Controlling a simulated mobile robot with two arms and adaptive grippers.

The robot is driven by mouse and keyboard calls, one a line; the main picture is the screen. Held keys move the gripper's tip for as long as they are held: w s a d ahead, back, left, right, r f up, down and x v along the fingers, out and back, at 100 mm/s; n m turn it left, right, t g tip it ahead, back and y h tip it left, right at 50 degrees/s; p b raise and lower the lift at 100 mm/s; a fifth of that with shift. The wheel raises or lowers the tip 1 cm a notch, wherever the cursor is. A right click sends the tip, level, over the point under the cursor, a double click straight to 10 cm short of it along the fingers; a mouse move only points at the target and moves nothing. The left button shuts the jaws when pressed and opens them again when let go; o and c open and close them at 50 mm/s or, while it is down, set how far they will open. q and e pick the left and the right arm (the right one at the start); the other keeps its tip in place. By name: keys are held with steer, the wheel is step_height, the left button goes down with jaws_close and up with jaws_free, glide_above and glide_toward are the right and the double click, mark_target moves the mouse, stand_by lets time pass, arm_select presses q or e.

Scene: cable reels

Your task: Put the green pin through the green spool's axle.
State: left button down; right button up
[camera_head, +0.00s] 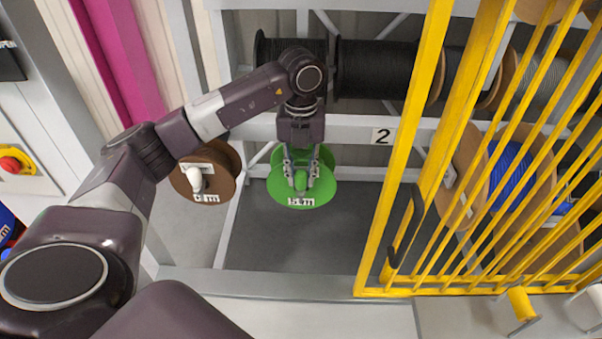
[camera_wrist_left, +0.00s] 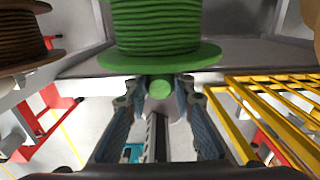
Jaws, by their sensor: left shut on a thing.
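The green spool (camera_head: 321,188) hangs in the rack bay in the middle of the head view, with a length label on its front flange. It fills the top of the left wrist view (camera_wrist_left: 155,30). My left gripper (camera_head: 301,172) is in front of its flange, shut on the green pin (camera_head: 300,181). The pin's round green end (camera_wrist_left: 160,89) shows between the fingers in the wrist view, in line with the spool's middle. How far the pin sits in the axle is hidden. My right gripper is not in view.
A brown spool (camera_head: 210,172) with a white pin hangs to the left. A yellow barred gate (camera_head: 470,190) stands close on the right, with a blue reel (camera_head: 510,172) behind it. Black reels (camera_head: 375,70) are above. The grey floor (camera_head: 300,245) below the green spool is clear.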

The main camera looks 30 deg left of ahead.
arm_select(q)
steer(key=c, duration=1.6)
jaws_free()
step_height(320, 180, up, 12)
